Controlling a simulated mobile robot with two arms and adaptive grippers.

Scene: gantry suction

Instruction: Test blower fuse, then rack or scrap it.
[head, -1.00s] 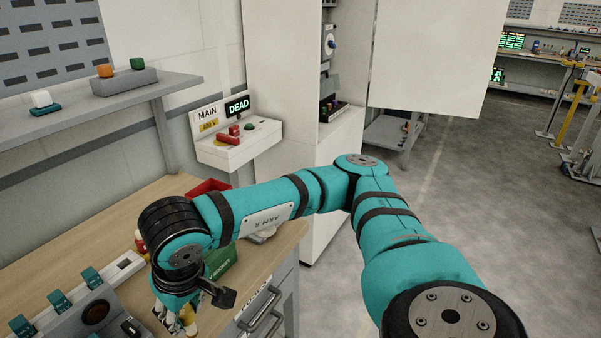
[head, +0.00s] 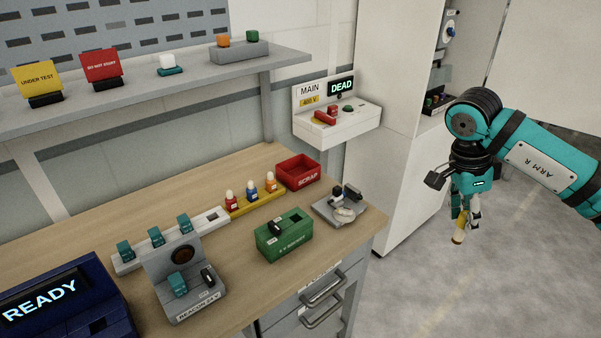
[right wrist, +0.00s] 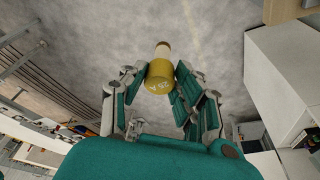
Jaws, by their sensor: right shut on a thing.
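My right gripper (head: 465,212) is at the right of the head view, off the bench's right end and above the floor. It is shut on a yellow fuse (head: 459,236) that hangs below the fingers. In the right wrist view the fuse (right wrist: 160,74) shows "25 A" and a pale end between the fingers. A dark blue unit (head: 105,302) reading READY stands at the bench's front left. A red SCRAP bin (head: 299,179) stands at the back right. A white and yellow rack strip (head: 246,208) holds red, blue and orange fuses on its yellow part. My left gripper is not in view.
A green socket box (head: 284,240), a grey BEACON panel (head: 195,301) and a small grey fixture (head: 330,212) stand on the bench. A wall box (head: 340,122) reads DEAD. A white cabinet (head: 398,130) stands behind my arm. The floor below the gripper is clear.

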